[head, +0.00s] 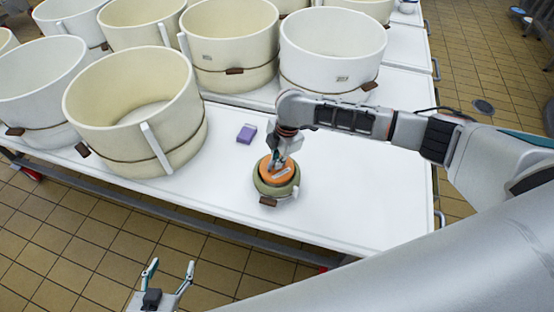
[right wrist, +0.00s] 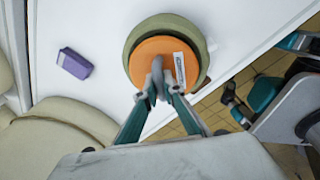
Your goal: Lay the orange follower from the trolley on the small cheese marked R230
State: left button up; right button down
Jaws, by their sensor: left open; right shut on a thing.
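The orange follower (head: 268,172) is a round disc with a pale label strip, over a small olive-green cheese form (head: 263,188) on the white table. In the right wrist view the follower (right wrist: 148,62) lies inside the outline of the green form (right wrist: 140,30), offset towards the near side. I cannot tell whether it rests on the form or hangs just above. My right gripper (head: 279,161) is shut on the follower's middle from above; its fingers (right wrist: 158,88) show in the wrist view. The R230 mark is not readable. My left gripper (head: 171,275) is open and empty, before the table.
Several large cream and white tubs (head: 135,100) with brown bands stand along the back and left of the white table (head: 350,205). A purple block (head: 246,133) lies left of the green form. The table is clear to the right of the form.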

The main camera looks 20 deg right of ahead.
jog(key=shift+f, duration=0.4)
dwell(0.4)
jog(key=c, duration=2.1)
grip_release()
